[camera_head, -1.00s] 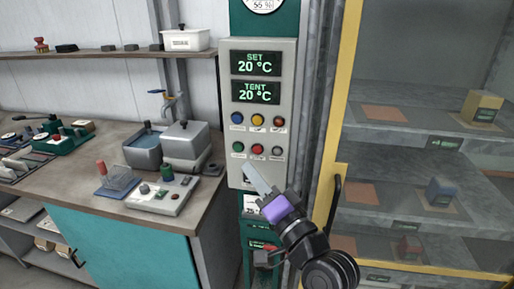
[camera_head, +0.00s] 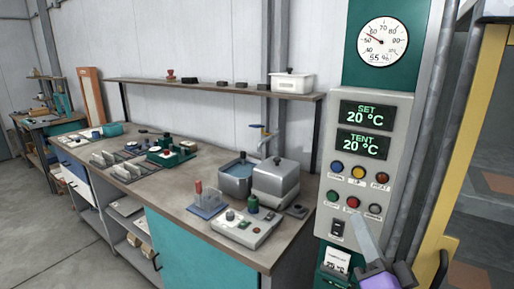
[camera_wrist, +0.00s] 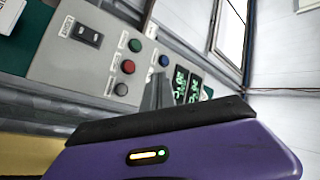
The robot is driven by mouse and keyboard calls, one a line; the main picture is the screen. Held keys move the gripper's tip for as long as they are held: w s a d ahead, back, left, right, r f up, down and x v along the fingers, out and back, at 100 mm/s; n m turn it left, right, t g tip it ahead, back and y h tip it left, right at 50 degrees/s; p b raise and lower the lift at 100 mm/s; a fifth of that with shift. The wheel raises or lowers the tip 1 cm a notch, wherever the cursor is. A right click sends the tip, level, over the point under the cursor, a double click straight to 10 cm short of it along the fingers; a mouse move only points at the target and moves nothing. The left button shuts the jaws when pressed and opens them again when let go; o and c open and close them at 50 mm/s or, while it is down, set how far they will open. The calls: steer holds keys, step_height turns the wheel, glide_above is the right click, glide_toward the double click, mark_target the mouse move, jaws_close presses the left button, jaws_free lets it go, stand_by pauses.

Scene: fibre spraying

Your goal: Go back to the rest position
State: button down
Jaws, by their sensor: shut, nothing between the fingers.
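My gripper (camera_head: 364,238) shows at the lower right in the head view, with a purple body and grey fingers. It is shut and empty, in front of the lower part of the grey control panel (camera_head: 401,140). The wrist view shows the purple gripper body across the bottom and the shut fingers (camera_wrist: 157,92) in front of the panel. The panel carries SET and TENT displays, both reading 20 °C, and several coloured buttons. I cannot tell from these views whether the fingertips touch the panel. Most of the arm is out of view.
A workbench (camera_head: 185,203) with a grey bath (camera_head: 237,178), a lidded grey box (camera_head: 276,184) and small devices stands on the left. A shelf (camera_head: 225,91) hangs above it. A yellow-framed cabinet (camera_head: 462,160) stands close on the right. Grey floor (camera_head: 60,235) is open at the lower left.

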steer(key=s+f+n+g, duration=0.2)
steer(key=s+f, duration=0.4)
steer(key=s, duration=0.7)
steer(key=s+a+f+n+g, duration=0.1)
steer(key=s+f+n+g, duration=0.1)
steer(key=s+f, duration=0.5)
steer(key=s+f+n+g+h, duration=0.1)
steer(key=s+f+n+g, duration=0.2)
steer(key=s, duration=1.6)
step_height(320, 180, down, 4)
steer(key=shift+a+r+n, duration=0.15)
steer(key=shift+a+n, duration=0.1)
steer(key=shift+n, duration=0.35)
steer(key=c, duration=2.2)
jaws_free()
